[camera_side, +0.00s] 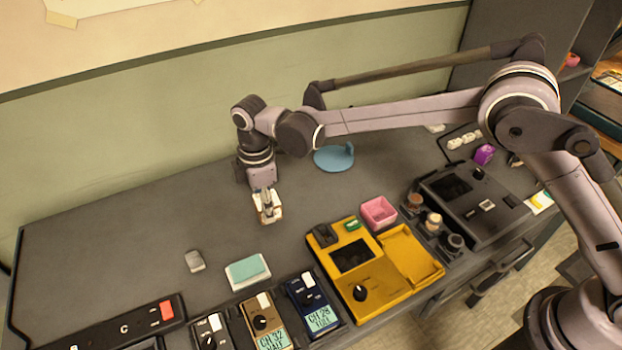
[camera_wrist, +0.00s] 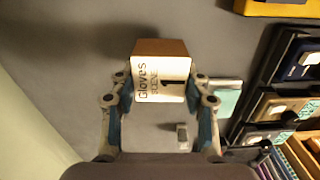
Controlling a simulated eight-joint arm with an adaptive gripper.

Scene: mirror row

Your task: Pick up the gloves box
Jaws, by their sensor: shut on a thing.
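The gloves box (camera_wrist: 162,80) is a small box with a white face printed "Gloves" and a brown side, seen in the wrist view. My gripper (camera_side: 266,206) is shut on it, with one finger against each side. In the wrist view a dark shadow lies on the table beside the box. I cannot tell exactly how high the box is above the table.
A grey block (camera_side: 195,261) and a teal-topped pad (camera_side: 248,272) lie in front. Several meters (camera_side: 314,304), a yellow device (camera_side: 380,280) and a pink bin (camera_side: 379,213) stand toward the front right. A blue disc (camera_side: 333,158) lies behind. The table's left is clear.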

